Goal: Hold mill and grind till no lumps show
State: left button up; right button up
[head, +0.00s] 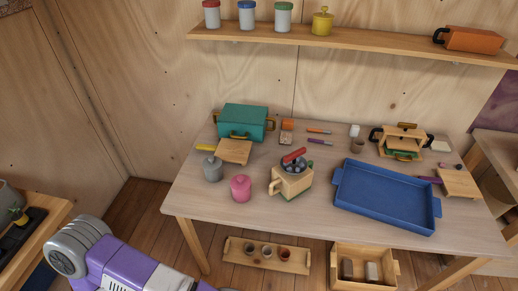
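The mill (291,183) stands upright near the middle of the wooden table (330,155). It has a pale wooden body with a side handle at its left, a greenish lower part and a red crank on top. Dark round lumps (293,165) show in its open top, under the crank. Nothing holds the mill. A purple and grey link of my arm (135,266) shows at the lower left, well apart from the mill. Neither gripper is in view.
A pink jar (241,188) and a grey jar (212,168) stand left of the mill. A teal box (243,122) is behind them, and a large blue tray (388,196) lies to the right. A shelf (350,41) runs above. The table's front strip is mostly clear.

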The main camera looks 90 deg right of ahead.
aim_at(292, 156)
jog(key=u, duration=0.05)
jog(key=k, duration=1.9)
jog(key=z, duration=0.6)
